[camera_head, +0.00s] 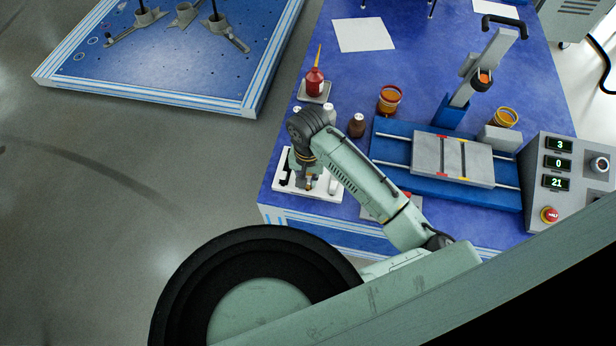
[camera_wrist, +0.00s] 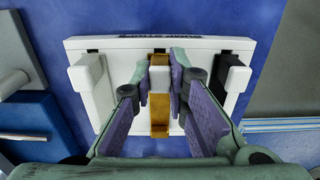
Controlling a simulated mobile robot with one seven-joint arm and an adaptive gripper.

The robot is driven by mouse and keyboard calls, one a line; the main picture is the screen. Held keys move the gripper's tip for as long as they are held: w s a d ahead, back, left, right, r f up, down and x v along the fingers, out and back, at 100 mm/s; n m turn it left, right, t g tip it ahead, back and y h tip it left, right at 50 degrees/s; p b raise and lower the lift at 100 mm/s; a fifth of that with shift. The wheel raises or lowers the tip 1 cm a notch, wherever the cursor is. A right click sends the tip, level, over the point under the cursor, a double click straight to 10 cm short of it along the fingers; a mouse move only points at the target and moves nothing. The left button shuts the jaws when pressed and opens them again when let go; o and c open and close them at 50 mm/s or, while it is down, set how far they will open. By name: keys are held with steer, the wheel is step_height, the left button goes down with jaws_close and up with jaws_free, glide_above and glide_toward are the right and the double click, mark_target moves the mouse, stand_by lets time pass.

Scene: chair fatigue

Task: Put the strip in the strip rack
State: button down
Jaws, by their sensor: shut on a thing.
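A small white block shows at the strip's middle. I cannot tell whether the strip is seated in a slot. In the head view my gripper (camera_head: 309,184) largely hides it.
A red bottle (camera_head: 314,82), a brown bottle (camera_head: 356,125) and an orange jar (camera_head: 390,98) stand behind the rack. A blue machine (camera_head: 400,148) with grey plates and a control box (camera_head: 565,180) are to the right. A white sheet (camera_head: 362,35) lies farther back.

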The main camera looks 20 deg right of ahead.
steer(key=c, duration=1.5)
jaws_free()
step_height(320, 180, up, 12)
